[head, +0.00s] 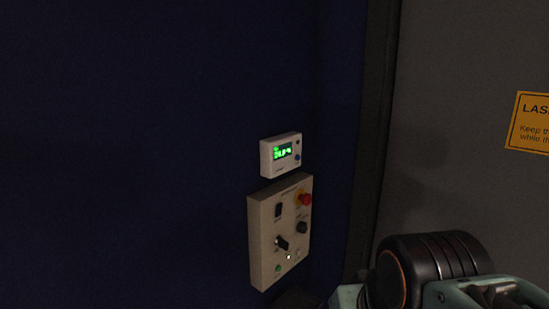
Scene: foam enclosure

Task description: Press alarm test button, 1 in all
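A small white box (268,160) with a lit green display (283,151) is fixed to the dark blue wall. To the right of its display are a small dark round part (298,142) and a bluish button (297,157). The print on the box is too small to read, so I cannot tell which part is the alarm test button. My arm shows at the lower right, below and to the right of the box and apart from it. My gripper is not in view.
A dark vertical edge (375,130) and a grey wall with an orange laser sign (530,122) stand right.

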